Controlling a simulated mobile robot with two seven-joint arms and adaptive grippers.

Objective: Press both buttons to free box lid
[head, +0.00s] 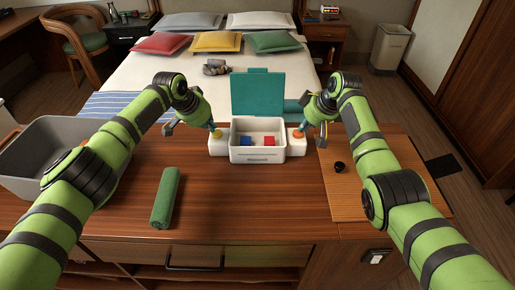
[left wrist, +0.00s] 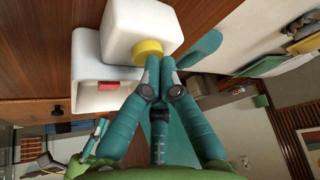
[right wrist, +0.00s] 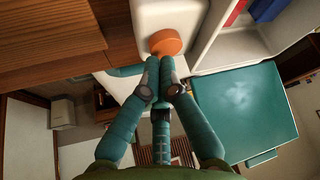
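A white box (head: 257,154) stands on the counter with its teal lid (head: 258,93) raised open at the back. Inside it lie a blue block (head: 245,140) and a red block (head: 269,142). A yellow button (left wrist: 148,50) sits on the white block at the box's left side, and an orange button (right wrist: 166,42) on the block at its right side. My left gripper (left wrist: 160,62) has its fingertips together at the yellow button. My right gripper (right wrist: 160,62) has its fingertips together at the orange button. Neither gripper holds anything.
A rolled green towel (head: 167,198) lies in front on the left, and a grey bin (head: 50,150) stands at the far left. A small dark cup (head: 339,167) stands on the bamboo mat (head: 375,195) at right. The front middle counter is clear.

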